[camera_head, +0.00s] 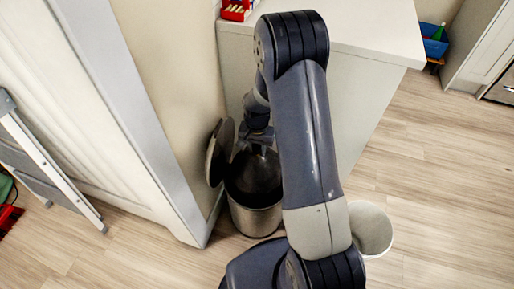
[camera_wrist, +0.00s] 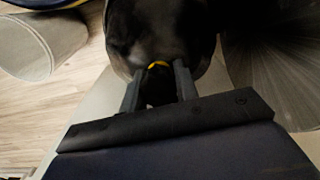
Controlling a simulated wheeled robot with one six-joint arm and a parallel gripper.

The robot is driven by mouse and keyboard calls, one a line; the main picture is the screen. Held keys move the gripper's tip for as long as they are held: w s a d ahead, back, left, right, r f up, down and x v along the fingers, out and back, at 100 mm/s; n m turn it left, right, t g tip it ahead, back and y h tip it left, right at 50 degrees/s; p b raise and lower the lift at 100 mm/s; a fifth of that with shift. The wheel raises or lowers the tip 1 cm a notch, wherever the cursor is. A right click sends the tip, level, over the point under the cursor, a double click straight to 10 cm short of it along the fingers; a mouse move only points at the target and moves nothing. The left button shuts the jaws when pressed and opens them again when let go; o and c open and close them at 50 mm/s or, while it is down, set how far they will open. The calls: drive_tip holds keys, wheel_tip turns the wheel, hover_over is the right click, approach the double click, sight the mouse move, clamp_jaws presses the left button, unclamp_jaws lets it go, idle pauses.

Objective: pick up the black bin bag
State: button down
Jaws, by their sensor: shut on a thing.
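The black bin bag (camera_head: 257,177) is inside a round metal bin (camera_head: 256,219), whose lid (camera_head: 218,153) stands open on the left. In the wrist view the bag (camera_wrist: 150,28) is dark and glossy, with a small yellow piece (camera_wrist: 158,64) at its top between the fingers. My gripper (camera_wrist: 157,74) is shut on the bag there. In the head view my gripper (camera_head: 259,146) is at the mouth of the bin, partly hidden by my arm. The right side of the bin is also hidden by my arm.
A white cylindrical bin (camera_head: 371,229) stands on the floor to the right. A white counter (camera_head: 372,30) is behind the metal bin, and a wall end (camera_head: 175,90) is close on its left. A folded stepladder (camera_head: 50,165) leans at far left. Floor at right is clear.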

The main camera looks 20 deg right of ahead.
wheel_tip(320, 180, up, 14)
drive_tip(key=p, duration=1.3)
drive_tip(key=shift+f, duration=0.2)
idle(0.3)
idle(0.4)
